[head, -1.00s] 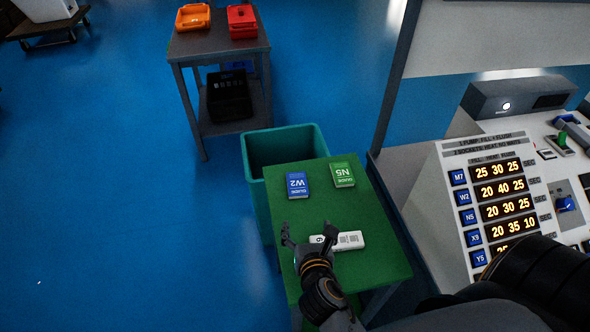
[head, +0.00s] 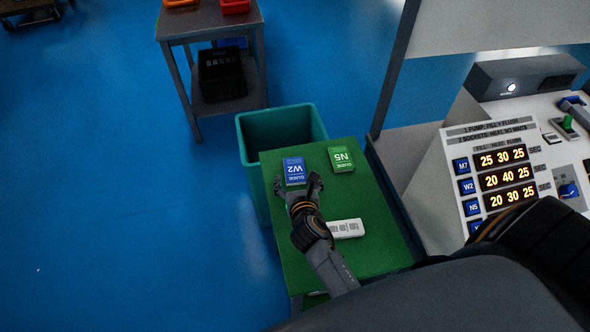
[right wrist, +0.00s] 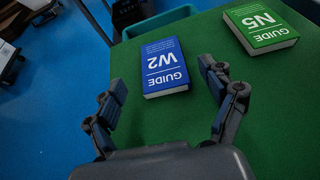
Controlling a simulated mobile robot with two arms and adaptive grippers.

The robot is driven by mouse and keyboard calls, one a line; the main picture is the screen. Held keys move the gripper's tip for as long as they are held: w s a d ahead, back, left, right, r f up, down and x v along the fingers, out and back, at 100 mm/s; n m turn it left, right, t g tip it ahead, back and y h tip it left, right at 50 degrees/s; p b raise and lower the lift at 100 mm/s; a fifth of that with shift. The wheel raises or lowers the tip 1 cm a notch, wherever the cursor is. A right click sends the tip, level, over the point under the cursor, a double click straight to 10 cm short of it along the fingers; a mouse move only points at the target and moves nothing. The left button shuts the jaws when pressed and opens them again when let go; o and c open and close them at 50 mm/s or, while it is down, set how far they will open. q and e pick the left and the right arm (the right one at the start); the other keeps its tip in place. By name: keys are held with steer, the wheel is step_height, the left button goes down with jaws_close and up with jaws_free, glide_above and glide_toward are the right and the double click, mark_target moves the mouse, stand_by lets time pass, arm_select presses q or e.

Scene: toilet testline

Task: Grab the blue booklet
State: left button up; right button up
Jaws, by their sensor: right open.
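The blue booklet (head: 294,170), marked GUIDE W2, lies flat on the green table (head: 375,225) near its far left corner. In the right wrist view the blue booklet (right wrist: 164,68) lies just ahead of the fingertips, between their lines. My right gripper (head: 298,184) is open and empty at the booklet's near edge. Its two fingers also show spread apart in the right wrist view (right wrist: 160,80). I cannot tell if a finger touches the booklet. My left gripper is not in view.
A green booklet (head: 341,159), marked N5, lies right of the blue one. A white labelled item (head: 346,229) lies beside my right wrist. A teal bin (head: 275,122) stands behind the table. A control panel (head: 505,170) is at right, and a grey cart (head: 205,65) at the back.

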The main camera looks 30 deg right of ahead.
mark_target(295, 169)
steer(key=x, duration=0.4)
steer(key=shift+s, duration=0.1)
steer(key=shift+d+f, duration=0.1)
steer(key=shift+f, duration=0.05)
steer(key=shift+c, duration=1.3)
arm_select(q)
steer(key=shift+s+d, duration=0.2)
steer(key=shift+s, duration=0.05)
arm_select(e)
steer(key=c, duration=1)
